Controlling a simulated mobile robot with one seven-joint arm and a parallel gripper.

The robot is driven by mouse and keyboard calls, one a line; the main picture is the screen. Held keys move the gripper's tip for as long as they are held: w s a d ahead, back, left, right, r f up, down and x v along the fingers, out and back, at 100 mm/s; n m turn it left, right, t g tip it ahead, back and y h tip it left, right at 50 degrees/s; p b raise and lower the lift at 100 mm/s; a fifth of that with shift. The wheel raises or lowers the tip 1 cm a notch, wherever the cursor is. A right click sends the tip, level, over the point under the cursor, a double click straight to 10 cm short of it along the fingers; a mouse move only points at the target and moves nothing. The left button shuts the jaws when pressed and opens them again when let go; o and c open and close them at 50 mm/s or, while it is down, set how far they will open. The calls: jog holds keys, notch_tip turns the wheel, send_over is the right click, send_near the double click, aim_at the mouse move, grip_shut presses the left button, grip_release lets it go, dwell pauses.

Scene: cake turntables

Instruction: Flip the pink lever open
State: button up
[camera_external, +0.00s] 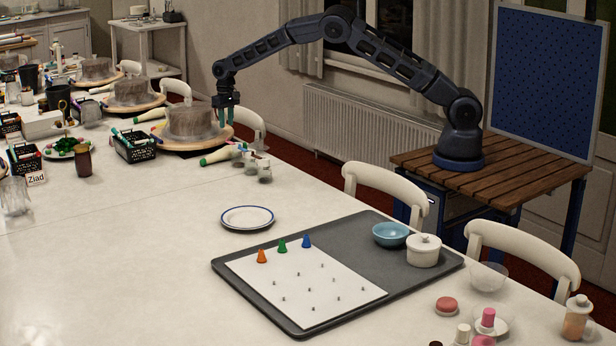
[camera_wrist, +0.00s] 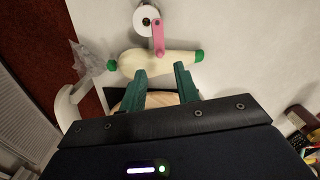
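In the wrist view, a pink lever (camera_wrist: 158,38) sits beside a white round piece with a dark centre (camera_wrist: 145,19), at the top of the picture. Its other end lies close to a cream piping-bag-shaped thing with green ends (camera_wrist: 150,62). My gripper (camera_wrist: 160,70) has two green fingers spread apart with nothing between them. The lever is beyond the fingertips, and the cream thing lies between. In the external view my gripper (camera_external: 227,108) hangs at the covered cake (camera_external: 192,123) on its wooden turntable (camera_external: 180,145). The lever is too small to make out there.
Small jars (camera_external: 264,170) stand near the cream thing (camera_external: 218,156). A black marker basket (camera_external: 135,147) is left of the turntable. Chairs (camera_external: 385,190) line the far side. A white plate (camera_external: 247,217) and grey tray (camera_external: 400,285) are nearer; the left-front tabletop is clear.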

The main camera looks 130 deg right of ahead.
jog(key=shift+r, duration=2.6)
